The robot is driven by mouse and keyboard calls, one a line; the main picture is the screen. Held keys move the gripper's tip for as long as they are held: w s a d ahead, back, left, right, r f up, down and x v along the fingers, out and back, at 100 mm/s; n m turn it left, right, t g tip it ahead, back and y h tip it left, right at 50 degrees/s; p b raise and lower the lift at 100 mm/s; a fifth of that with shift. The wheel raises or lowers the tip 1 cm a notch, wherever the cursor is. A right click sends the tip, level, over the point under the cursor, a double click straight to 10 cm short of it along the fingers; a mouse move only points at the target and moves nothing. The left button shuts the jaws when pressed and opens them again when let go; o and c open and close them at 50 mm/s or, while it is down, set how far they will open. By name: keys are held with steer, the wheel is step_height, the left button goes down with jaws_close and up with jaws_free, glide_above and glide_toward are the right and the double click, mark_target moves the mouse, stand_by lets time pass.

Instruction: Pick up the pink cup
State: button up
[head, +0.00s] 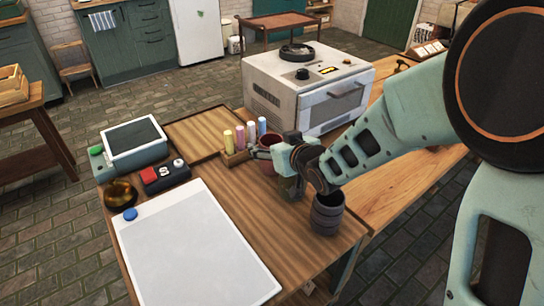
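A dark pinkish-red cup (268,167) stands on the wooden table, just right of a small holder with coloured sticks. It is partly hidden by my gripper (262,151), which reaches in from the right at the height of its rim. The fingers overlap the cup's upper part in the head view. I cannot tell whether they touch it or how far they are parted.
A dark grey ribbed cup (327,214) stands near the table's right edge, below my wrist. An olive-coloured container (290,188) stands close under the gripper. The stick holder (236,157) and a white oven (307,88) are close by. A white board (197,250) lies in front.

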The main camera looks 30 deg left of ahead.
steer(key=c, duration=1.4)
